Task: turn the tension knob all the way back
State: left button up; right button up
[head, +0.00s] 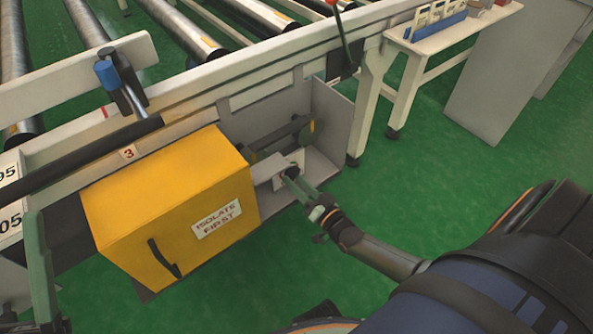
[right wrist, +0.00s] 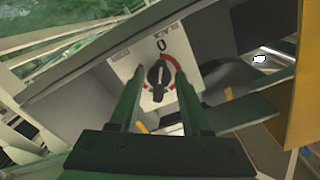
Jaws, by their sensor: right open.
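The tension knob (right wrist: 158,82) is black, on a white dial plate (right wrist: 124,68) with a "0" above it and a red arc, in the right wrist view. Its grip stands about upright in that picture. My right gripper (right wrist: 156,70) is open, one finger on each side of the knob; I cannot tell whether they touch it. In the head view my right gripper (head: 289,177) reaches the dial plate (head: 293,158) inside the grey housing, hiding the knob. A grey-green finger of my left gripper (head: 40,262) shows at the lower left; its opening is unclear.
A yellow box (head: 165,195) labelled "ISOLATE FIRST" stands left of the dial. The grey housing's side panel (head: 330,125) rises to its right. A roller conveyor (head: 180,28) runs behind.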

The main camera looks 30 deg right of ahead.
pick_arm(q)
jog(key=r+p, duration=0.3)
jog(key=shift+a+r+m, duration=0.15)
jog(key=shift+a+m, duration=0.05)
jog(key=shift+m, duration=0.1)
pick_arm(e)
jog(key=s+d, duration=0.1)
jog(key=s, duration=1.1)
pick_arm(q)
jog(key=shift+s, duration=0.1)
pick_arm(e)
jog(key=shift+s, duration=0.1)
